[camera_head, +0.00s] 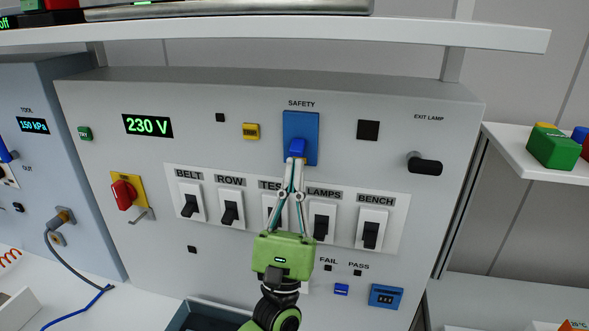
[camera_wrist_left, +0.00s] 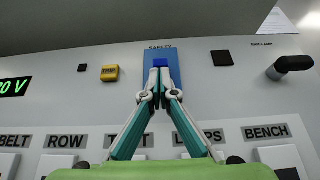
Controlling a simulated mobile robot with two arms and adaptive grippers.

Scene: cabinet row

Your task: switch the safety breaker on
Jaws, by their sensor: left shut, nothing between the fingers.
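The safety breaker (camera_head: 301,128) is a blue plate with a darker blue toggle, under the label SAFETY on the grey cabinet front. The toggle (camera_head: 297,148) sits low on the plate. My left gripper (camera_head: 296,162) is shut and empty, with its fingertips at the toggle's lower end; I cannot tell whether they touch. In the left wrist view the plate (camera_wrist_left: 174,70) shows behind the closed fingertips (camera_wrist_left: 160,68), which partly hide the toggle. My right gripper is not in view.
A row of black switches, such as BELT (camera_head: 190,205) and BENCH (camera_head: 371,234), lies below; my gripper covers much of TEST. A red knob (camera_head: 123,194) on yellow is at left. A black handle (camera_head: 425,164) sticks out at right. A shelf (camera_head: 430,36) runs above.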

